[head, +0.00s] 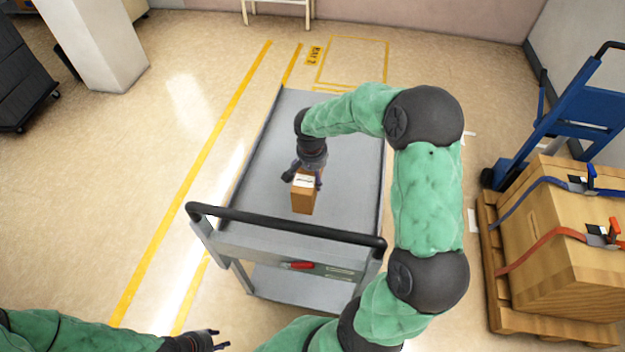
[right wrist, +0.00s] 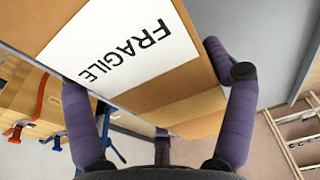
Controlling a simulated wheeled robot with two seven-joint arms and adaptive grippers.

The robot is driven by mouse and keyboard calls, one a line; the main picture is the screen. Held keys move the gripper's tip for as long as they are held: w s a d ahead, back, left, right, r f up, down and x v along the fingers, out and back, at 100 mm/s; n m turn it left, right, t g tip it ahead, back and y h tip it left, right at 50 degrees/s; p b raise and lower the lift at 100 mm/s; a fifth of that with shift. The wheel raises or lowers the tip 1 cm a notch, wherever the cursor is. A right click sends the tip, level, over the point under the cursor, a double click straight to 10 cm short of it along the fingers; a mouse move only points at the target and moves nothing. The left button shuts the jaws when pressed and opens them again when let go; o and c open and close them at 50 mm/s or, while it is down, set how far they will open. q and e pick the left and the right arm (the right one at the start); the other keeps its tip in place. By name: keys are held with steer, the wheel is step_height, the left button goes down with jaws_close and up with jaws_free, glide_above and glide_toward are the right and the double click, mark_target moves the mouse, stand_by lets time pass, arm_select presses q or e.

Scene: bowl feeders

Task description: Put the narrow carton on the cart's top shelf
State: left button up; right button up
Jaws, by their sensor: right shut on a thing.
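The narrow carton (head: 303,197) is a small brown box with a white label on top. It is upright at the cart's top shelf (head: 264,165); I cannot tell if its base touches the shelf. My right gripper (head: 303,176) is shut on the carton from above and behind. In the right wrist view the carton (right wrist: 185,85) shows its FRAGILE label between the purple fingers (right wrist: 160,105). My left gripper (head: 215,340) is low at the bottom of the head view, away from the cart, its fingers apart and empty.
The cart's dark handle bar (head: 285,226) crosses its near end. A strapped wooden crate (head: 560,240) on a pallet and a blue hand truck (head: 565,125) stand at the right. A pale pillar (head: 95,45) is at the back left. The rest of the shelf is clear.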

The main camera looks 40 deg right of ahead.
steer(key=shift+w+d+f+b, duration=0.2)
steer(key=shift+w+d+f, duration=0.15)
steer(key=shift+w+f, duration=0.25)
steer(key=shift+w+d+f+b, duration=0.2)
steer(key=shift+w+d+f, duration=0.2)
steer(key=shift+f, duration=0.35)
steer(key=shift+f+b, duration=0.75)
steer(key=shift+f, duration=0.75)
steer(key=shift+f, duration=0.15)
steer(key=o, duration=1.5)
steer(key=shift+c, duration=0.2)
steer(key=shift+r, duration=0.5)
steer(key=r+p, duration=0.1)
steer(key=r, duration=0.2)
steer(key=a+r+p, duration=0.1)
steer(key=r, duration=0.3)
steer(key=s+r+p, duration=0.1)
steer(key=r+p, duration=0.1)
steer(key=r, duration=0.2)
steer(key=shift+a, duration=0.25)
